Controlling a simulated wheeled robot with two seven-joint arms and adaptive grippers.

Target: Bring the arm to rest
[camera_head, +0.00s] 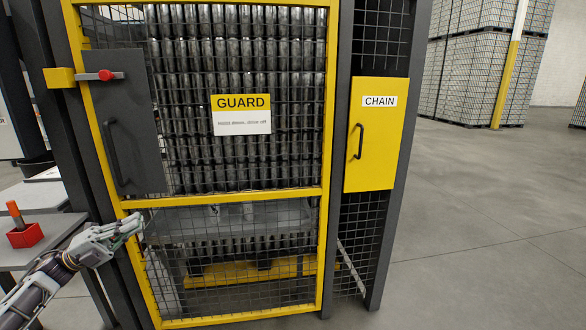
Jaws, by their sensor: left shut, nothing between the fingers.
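My left arm comes in from the lower left. Its gripper (134,222) is shut and empty, in front of the lower left part of the yellow-framed guard door (225,195). I cannot tell whether the fingertips touch the frame. The guard door looks closed, with a red-knobbed latch (105,75) at its upper left and a dark handle panel (125,120) below. My right gripper is not in view.
A grey side table (40,225) with a red holder (25,235) stands at the left, close to my arm. A yellow CHAIN door (377,135) is right of the guard. Open floor (470,220) lies at the right, with stacked pallets (470,70) behind.

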